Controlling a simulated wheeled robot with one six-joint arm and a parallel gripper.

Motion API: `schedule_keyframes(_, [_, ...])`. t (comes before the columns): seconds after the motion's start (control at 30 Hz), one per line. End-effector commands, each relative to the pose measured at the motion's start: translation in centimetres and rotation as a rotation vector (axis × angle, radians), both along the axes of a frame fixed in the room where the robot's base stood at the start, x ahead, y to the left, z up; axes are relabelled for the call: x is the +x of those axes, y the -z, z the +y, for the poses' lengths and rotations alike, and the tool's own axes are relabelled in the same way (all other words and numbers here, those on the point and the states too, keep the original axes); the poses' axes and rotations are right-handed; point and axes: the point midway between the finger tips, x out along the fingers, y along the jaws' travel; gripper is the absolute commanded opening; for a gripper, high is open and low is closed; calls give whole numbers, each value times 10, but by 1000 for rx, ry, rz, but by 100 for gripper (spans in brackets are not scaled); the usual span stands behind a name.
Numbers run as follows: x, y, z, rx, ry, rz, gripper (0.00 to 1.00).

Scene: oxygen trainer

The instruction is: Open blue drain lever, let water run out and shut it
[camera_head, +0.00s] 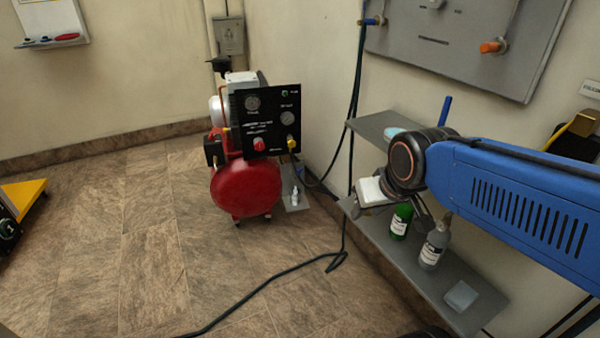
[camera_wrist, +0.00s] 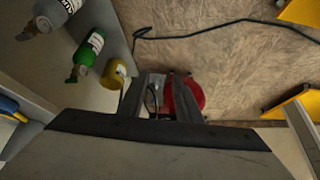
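A red compressor tank (camera_head: 245,187) with a black gauge panel (camera_head: 268,118) stands on the floor by the wall. No blue drain lever can be made out on the compressor. A small blue-handled valve (camera_head: 371,21) shows on the left edge of the grey wall panel; I cannot tell whether it is the drain lever. In the wrist view my gripper (camera_wrist: 158,80) has its two dark fingers apart with nothing held. The red tank (camera_wrist: 186,97) shows beyond the fingers, well away from them. In the head view my wrist hides most of the gripper.
Grey shelves (camera_head: 405,255) at the right hold a green bottle (camera_head: 400,221), a grey bottle (camera_head: 434,246) and a pale blue block (camera_head: 461,295).

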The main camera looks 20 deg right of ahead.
Motion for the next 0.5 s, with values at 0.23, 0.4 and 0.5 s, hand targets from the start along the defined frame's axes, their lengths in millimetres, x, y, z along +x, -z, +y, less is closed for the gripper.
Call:
schedule_keyframes(0.23, [86,10,-1,23,40,-104,31])
schedule_keyframes(0.4, [142,20,-1,42,65,-181,31])
schedule_keyframes(0.5, [173,28,-1,55,81,-226,31])
